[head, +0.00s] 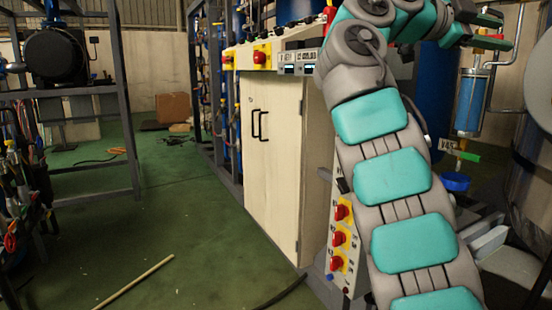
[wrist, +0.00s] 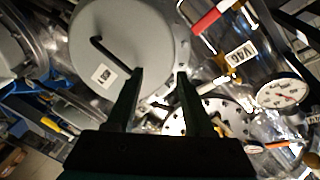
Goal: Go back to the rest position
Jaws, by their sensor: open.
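My gripper (wrist: 160,73) shows in the wrist view with its two dark fingers apart and nothing between them. Behind the fingers is a round grey vessel cover (wrist: 140,35) with a bent black handle and a small label. In the head view my arm rises at the right and bends over at the top. My gripper (head: 508,31) points right there, above a blue cylinder. Whether the fingers touch anything behind them is hard to tell.
A cream cabinet (head: 270,150) with red emergency buttons stands left of my arm. A blue cylinder (head: 471,103) and a large metal tank (head: 540,180) stand at the right. A pressure gauge (wrist: 282,92) is near in the wrist view. Green floor (head: 190,235) is mostly open, with a thin rod (head: 135,283).

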